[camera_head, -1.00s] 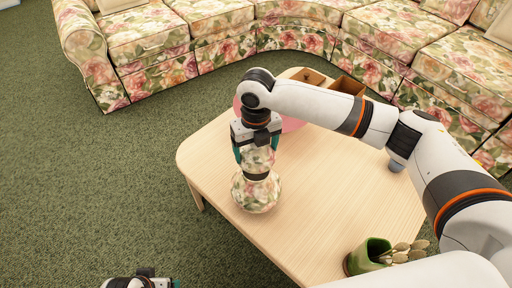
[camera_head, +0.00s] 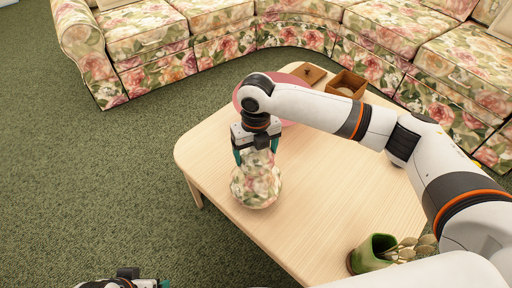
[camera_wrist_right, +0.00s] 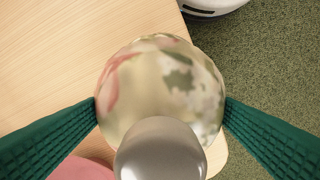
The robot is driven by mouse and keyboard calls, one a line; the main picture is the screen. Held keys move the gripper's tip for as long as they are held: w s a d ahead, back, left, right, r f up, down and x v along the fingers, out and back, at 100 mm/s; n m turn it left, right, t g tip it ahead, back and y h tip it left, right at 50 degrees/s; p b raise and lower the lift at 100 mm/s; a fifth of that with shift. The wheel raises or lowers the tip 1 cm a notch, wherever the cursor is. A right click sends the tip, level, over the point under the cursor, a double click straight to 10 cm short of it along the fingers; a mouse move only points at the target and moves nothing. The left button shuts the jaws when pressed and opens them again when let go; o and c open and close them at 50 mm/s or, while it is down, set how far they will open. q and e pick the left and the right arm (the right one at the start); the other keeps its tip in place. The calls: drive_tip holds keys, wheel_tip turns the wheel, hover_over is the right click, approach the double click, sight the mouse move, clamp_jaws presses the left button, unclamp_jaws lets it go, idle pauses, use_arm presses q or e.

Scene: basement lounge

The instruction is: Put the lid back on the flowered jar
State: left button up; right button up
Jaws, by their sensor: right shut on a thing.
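The flowered jar (camera_head: 257,191) stands upright on the near-left part of the light wooden table. My right gripper (camera_head: 256,158) points down above it, shut on the flowered lid (camera_head: 259,161). The lid is over the jar's mouth with no clear gap; the mouth is hidden, so I cannot tell whether it is fully seated. In the right wrist view, the round flowered lid (camera_wrist_right: 160,85) with a grey knob (camera_wrist_right: 160,150) is between the green fingers. My left gripper (camera_head: 150,283) is cut off at the bottom edge; its opening is unclear.
A pink round plate (camera_head: 295,80) lies behind my right wrist. An open wooden box (camera_head: 347,84) and a small wooden lid (camera_head: 309,73) are at the table's back. A green container (camera_head: 371,253) with pale pieces stands front right. The table's middle (camera_head: 330,185) is clear.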

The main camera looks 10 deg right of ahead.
use_arm(q)
drive_tip(key=shift+r+p, duration=0.7)
idle(1.2)
drive_tip(key=shift+w+f, duration=0.15)
drive_tip(key=shift+f, duration=0.3)
drive_tip(key=shift+f, duration=0.1)
drive_tip(key=shift+w+f, duration=0.15)
drive_tip(key=shift+f, duration=0.05)
drive_tip(key=shift+w+d+f+p, duration=0.1)
drive_tip(key=shift+w+f+p, duration=0.2)
drive_tip(key=shift+f+p, duration=0.15)
drive_tip(key=shift+f, duration=0.25)
drive_tip(key=shift+f, duration=0.1)
